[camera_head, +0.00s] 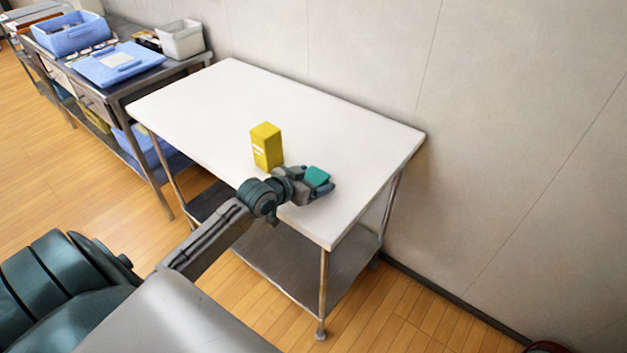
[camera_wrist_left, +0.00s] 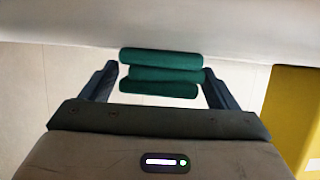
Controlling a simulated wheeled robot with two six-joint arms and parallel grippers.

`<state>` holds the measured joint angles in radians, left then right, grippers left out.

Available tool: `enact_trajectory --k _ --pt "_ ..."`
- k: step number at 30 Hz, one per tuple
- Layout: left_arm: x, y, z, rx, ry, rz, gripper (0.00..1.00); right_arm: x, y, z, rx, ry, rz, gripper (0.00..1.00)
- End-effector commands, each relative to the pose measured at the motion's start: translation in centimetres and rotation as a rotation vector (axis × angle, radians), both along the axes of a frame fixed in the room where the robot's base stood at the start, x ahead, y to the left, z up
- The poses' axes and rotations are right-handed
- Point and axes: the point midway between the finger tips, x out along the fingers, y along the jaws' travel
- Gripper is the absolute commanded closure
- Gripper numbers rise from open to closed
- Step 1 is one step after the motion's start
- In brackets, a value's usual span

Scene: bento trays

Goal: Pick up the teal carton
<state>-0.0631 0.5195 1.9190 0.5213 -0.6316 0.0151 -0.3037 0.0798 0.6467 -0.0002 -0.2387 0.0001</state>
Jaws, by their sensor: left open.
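The teal carton (camera_head: 317,176) is near the right front part of the white table, within my left gripper (camera_head: 315,184). In the left wrist view the teal carton (camera_wrist_left: 160,74) shows several ridged bands and lies between the two dark fingertips. My left gripper is open, with a narrow gap visible between the carton and each finger. The carton's lower part is hidden by the gripper in the head view, and I cannot tell whether it touches the table. My right gripper is not in view.
A yellow carton (camera_head: 267,146) stands upright on the white table (camera_head: 205,97), just left of the gripper; it also shows in the wrist view (camera_wrist_left: 297,110). The rest of the tabletop is clear. A metal side table at the left holds blue trays (camera_head: 118,64) and a grey bin (camera_head: 181,40).

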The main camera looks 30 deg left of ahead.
Motion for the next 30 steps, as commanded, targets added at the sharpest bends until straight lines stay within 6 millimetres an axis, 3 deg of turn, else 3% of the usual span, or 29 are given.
enact_trajectory --k 2,9,20,29,30 --pt "0.0 0.0 0.0 0.000 0.000 0.000 0.20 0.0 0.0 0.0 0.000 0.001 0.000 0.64" --pt "0.0 0.0 0.0 0.001 0.000 0.000 0.66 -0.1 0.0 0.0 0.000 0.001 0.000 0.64" --pt "0.0 0.0 0.3 0.002 -0.001 -0.001 0.66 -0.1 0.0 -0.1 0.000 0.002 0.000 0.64" --pt "0.0 0.1 3.7 0.005 -0.006 -0.002 0.66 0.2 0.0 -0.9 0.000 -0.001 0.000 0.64" --pt "-0.9 0.0 3.5 0.006 0.002 -0.002 0.66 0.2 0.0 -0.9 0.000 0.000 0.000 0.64"
